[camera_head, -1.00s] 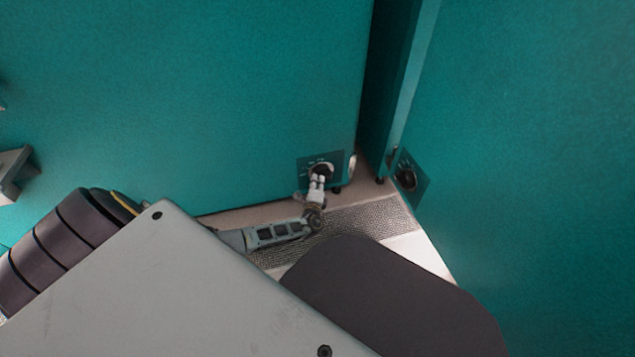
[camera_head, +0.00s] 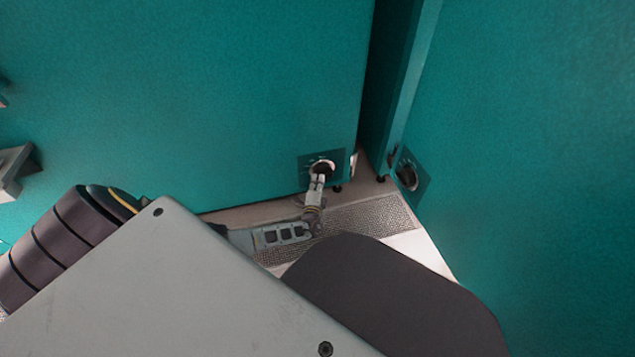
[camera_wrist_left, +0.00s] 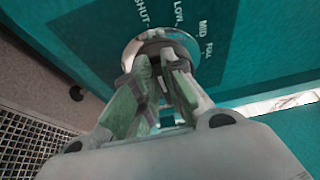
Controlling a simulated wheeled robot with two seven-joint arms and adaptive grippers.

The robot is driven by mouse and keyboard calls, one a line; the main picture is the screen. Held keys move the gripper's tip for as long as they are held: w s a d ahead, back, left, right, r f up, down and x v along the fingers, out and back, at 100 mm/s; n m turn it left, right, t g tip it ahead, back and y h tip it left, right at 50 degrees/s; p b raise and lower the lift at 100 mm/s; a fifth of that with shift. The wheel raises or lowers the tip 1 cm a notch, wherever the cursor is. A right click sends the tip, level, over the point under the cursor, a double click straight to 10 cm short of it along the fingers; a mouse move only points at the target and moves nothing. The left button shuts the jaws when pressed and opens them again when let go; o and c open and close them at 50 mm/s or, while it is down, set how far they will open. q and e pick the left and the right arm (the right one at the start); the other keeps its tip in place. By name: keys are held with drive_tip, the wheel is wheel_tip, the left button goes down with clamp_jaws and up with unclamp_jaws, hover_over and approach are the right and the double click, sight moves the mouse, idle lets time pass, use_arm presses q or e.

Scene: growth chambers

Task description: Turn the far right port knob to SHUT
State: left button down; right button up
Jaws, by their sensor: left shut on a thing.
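A port knob (camera_head: 322,168) sits in a round silver ring on a dark label plate (camera_head: 304,164), low on the far teal chamber near its right corner. My left gripper (camera_head: 318,178) is at this knob, shut on it. In the left wrist view the fingers (camera_wrist_left: 158,80) sit on either side of the dark knob (camera_wrist_left: 157,48), inside the silver ring. The plate (camera_wrist_left: 245,50) there reads SHUT, LOW, MID and FULL around the ring. The fingers hide much of the knob, so I cannot tell which mark it points to. My right gripper is not in view.
A second knob (camera_head: 407,177) on a similar plate is on the right-hand teal chamber (camera_head: 530,150). A narrow dark gap (camera_head: 377,90) separates the chambers. A perforated floor grate (camera_head: 370,215) lies below. A grey bracket (camera_head: 14,172) sticks out at the left edge.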

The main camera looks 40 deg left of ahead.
use_arm(q)
drive_tip(key=shift+f, duration=0.1)
drive_tip(key=c, duration=1.5)
unclamp_jaws()
drive_tip(key=shift+s, duration=0.15)
drive_tip(key=shift+v, duration=5.9)
